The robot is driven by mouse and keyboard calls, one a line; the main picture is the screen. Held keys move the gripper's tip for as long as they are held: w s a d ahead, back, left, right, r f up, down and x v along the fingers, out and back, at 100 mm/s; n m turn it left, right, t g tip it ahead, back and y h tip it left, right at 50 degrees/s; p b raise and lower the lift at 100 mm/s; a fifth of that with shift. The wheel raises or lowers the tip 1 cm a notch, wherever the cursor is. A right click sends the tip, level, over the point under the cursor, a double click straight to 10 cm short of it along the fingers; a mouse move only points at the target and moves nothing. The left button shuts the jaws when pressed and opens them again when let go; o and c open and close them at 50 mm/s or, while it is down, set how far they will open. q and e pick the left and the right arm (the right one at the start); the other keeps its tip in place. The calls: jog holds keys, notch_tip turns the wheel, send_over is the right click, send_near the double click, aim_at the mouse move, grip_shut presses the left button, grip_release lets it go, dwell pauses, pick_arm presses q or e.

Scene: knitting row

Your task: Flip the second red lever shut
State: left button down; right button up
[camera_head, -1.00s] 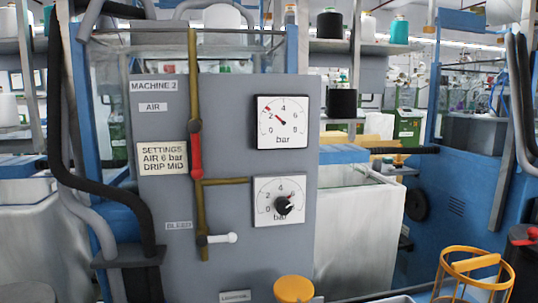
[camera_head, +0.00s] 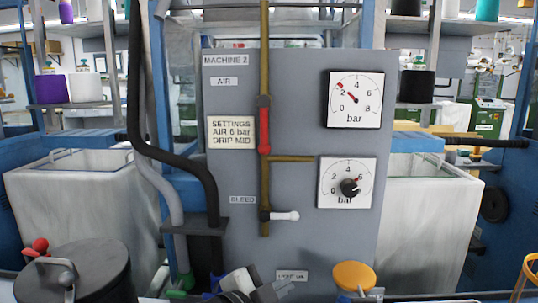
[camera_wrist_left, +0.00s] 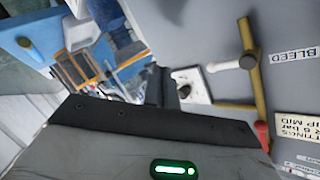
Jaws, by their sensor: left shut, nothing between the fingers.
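A red lever (camera_head: 264,130) lies along the upright brass pipe on the grey MACHINE 2 panel, beside the settings label. Part of it shows at the lower right of the left wrist view (camera_wrist_left: 262,135). Another red handle (camera_head: 40,245) sits by the dark round pot at lower left. My left gripper (camera_head: 280,288) is at the bottom of the head view, low before the panel and well below the lever on the pipe. It is shut and empty; its dark fingers also show in the left wrist view (camera_wrist_left: 165,84). My right gripper is out of view.
A white lever (camera_head: 284,216) sticks out from the pipe at BLEED. Two pressure gauges (camera_head: 354,100) are on the panel's right. A yellow knob (camera_head: 354,275) stands at the lower right of the panel. Black and grey hoses (camera_head: 190,160) run down its left side.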

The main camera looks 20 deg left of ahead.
pick_arm(q)
jog(key=w+a+r+m+t, duration=0.1)
jog(key=w+r+m, duration=0.1)
jog(key=r, duration=0.4)
jog(key=w+a+r+m+t, duration=0.1)
jog(key=w+r+m, duration=0.1)
jog(key=r, duration=0.4)
jog(key=m+t+y+b, duration=0.1)
jog(key=m+t, duration=0.1)
jog(key=m, duration=0.2)
send_near(264, 126)
jog(key=s+d+f, duration=0.1)
jog(key=d, duration=0.5)
jog(key=shift+s+a+f, duration=0.1)
jog(key=shift+a+f, duration=0.1)
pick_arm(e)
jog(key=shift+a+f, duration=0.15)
pick_arm(q)
jog(key=p+x, duration=0.1)
jog(key=x, duration=0.9)
jog(key=a, duration=0.4)
jog(key=shift+s+f+p, duration=0.1)
jog(key=shift+f+p, duration=0.1)
jog(key=shift+p, duration=0.1)
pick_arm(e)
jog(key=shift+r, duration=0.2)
pick_arm(q)
jog(key=shift+a, duration=0.1)
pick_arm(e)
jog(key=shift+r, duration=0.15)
